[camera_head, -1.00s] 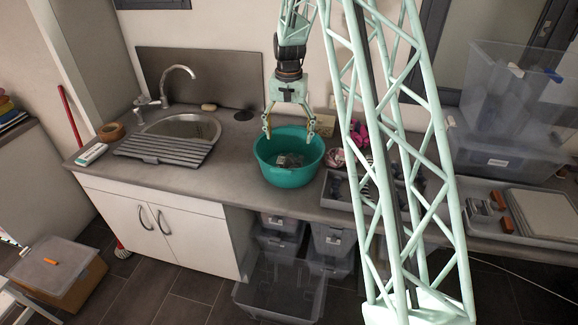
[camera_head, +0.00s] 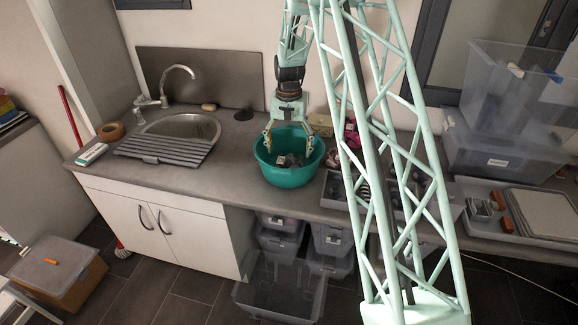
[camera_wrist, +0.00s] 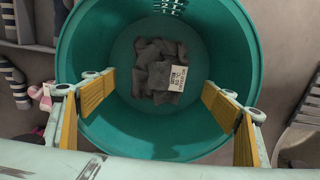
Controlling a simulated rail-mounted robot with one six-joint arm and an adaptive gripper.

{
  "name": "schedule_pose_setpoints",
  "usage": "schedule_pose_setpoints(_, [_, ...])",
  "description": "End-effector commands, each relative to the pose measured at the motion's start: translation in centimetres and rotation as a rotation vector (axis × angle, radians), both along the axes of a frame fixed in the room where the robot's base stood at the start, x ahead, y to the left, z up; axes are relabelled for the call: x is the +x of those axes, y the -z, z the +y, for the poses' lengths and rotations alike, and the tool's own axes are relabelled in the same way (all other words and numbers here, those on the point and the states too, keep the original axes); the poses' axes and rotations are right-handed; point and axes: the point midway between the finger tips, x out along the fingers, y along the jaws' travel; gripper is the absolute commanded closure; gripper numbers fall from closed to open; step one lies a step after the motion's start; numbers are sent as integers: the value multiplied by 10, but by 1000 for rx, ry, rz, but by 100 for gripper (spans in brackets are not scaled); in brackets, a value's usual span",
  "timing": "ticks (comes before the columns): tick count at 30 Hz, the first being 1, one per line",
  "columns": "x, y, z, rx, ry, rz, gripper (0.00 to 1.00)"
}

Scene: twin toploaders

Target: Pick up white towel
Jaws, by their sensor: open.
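A crumpled grey cloth (camera_wrist: 155,65) with a white printed label (camera_wrist: 176,78) lies on the bottom of a round teal basin (camera_wrist: 225,25). No plainly white towel shows. In the head view the cloth (camera_head: 286,161) is small inside the basin (camera_head: 290,179) on the counter. My gripper (camera_head: 288,151) points down into the basin's opening from above. Its fingers are spread wide and empty. In the wrist view the yellow finger pads stand left and right, with the cloth between them but farther down, apart from the pads.
The basin's wall surrounds the fingers. To the left are a sink (camera_head: 190,127) and a ribbed grey drainer (camera_head: 163,149). To the right stand a grey divided tray (camera_head: 340,190) and clear storage boxes (camera_head: 500,155).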

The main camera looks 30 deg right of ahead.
Motion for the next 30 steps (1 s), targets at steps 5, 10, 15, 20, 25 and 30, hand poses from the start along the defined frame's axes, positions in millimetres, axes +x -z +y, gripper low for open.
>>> schedule_pose_setpoints(5, [0, 4, 0, 1, 0, 1, 21])
schedule_pose_setpoints(10, [-1, 17, -1, 0, 0, 2, 21])
schedule_pose_setpoints(15, [-1, 33, -1, 0, 0, 2, 21])
schedule_pose_setpoints(20, [-1, 47, -1, 0, 0, 1, 21])
schedule_pose_setpoints(25, [-1, 52, -1, 1, 0, 1, 21])
schedule_pose_setpoints(30, [-1, 52, -1, 0, 0, 0, 21])
